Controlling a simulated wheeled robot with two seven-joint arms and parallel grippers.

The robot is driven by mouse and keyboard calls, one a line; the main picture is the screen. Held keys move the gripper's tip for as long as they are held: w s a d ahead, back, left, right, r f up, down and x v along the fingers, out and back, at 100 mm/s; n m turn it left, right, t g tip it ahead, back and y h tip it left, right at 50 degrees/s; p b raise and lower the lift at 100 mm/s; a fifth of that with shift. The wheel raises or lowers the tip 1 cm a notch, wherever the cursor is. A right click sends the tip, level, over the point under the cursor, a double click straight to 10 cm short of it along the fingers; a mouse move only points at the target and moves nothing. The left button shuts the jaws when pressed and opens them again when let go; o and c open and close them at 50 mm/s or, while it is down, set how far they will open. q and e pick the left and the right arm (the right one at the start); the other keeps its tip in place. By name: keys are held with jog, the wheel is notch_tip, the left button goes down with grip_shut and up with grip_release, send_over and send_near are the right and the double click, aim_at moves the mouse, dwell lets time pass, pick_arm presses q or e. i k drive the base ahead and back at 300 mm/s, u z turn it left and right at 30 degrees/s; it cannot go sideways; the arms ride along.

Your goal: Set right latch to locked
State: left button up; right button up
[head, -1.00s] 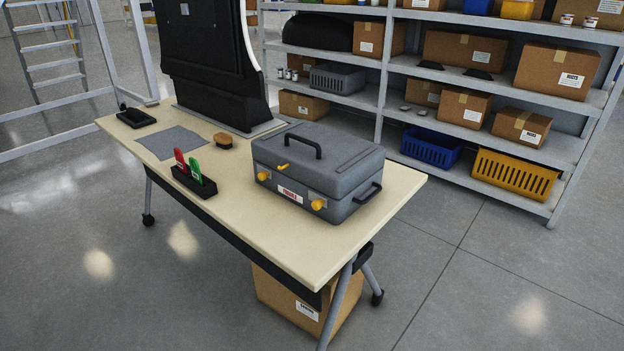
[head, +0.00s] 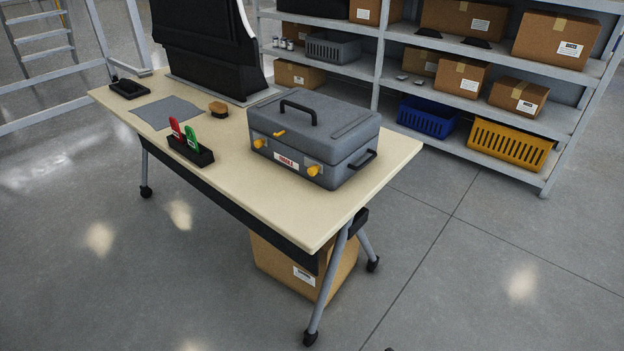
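A closed grey case (head: 318,135) with a black top handle stands on the right part of the cream table. Its front carries two yellow latches, the left latch (head: 259,143) and the right latch (head: 314,170), with a red and white label between them. A smaller yellow piece (head: 279,133) sits higher on the front, near the lid. The latches are too small to tell whether each is locked. Neither of my grippers shows in the head view.
The table (head: 240,205) also bears a black holder (head: 190,151) with a red and a green tag, a brush (head: 218,109), a grey cloth (head: 165,113) and a black tray (head: 129,88). A cardboard box (head: 290,265) is under the table. Shelving (head: 379,70) stands behind. Floor in front is clear.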

aim_at(312, 170)
jog(key=z, duration=0.05)
jog(key=k, duration=1)
jog(key=u, duration=0.95)
jog(key=i, duration=1)
jog(key=z, duration=0.5)
jog(key=i, duration=0.95)
jog(key=z, duration=0.75)
